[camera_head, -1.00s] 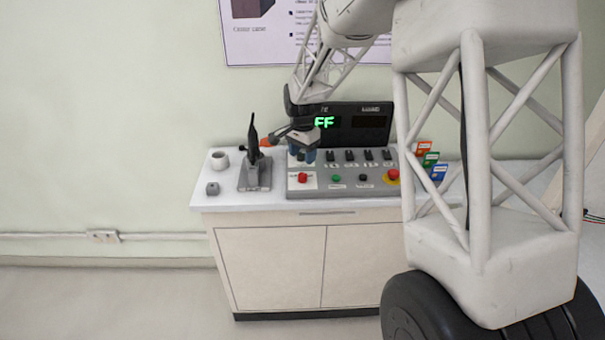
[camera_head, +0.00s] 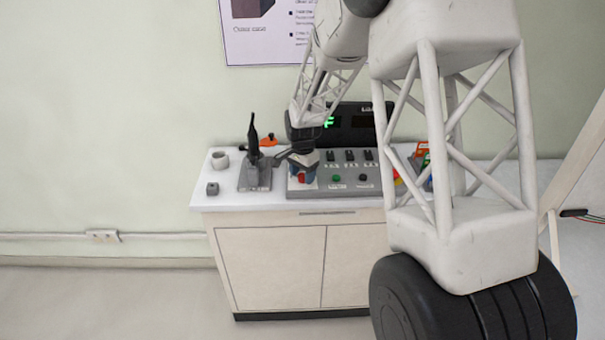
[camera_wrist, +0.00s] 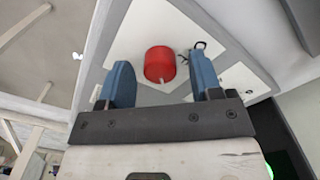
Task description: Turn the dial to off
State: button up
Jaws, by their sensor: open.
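The red dial (camera_wrist: 160,64) is a round knob with a pale pointer line, on a white plate (camera_wrist: 150,28) of the control panel. In the wrist view it lies between the two blue fingers of my gripper (camera_wrist: 162,80), with a gap on each side. My gripper is open and holds nothing. In the head view my gripper (camera_head: 302,177) is low over the panel's front left corner, and a bit of the red dial (camera_head: 301,178) shows between the fingers. How deep the fingers reach around the dial is unclear.
The grey panel (camera_head: 350,186) also carries a green button (camera_head: 336,178), a black button (camera_head: 362,177) and switches. A black display (camera_head: 357,118) with green characters stands behind, partly hidden by my arm.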

jog(key=shift+c, duration=0.4)
jog(key=c, duration=0.9)
jog(key=shift+o, duration=0.2)
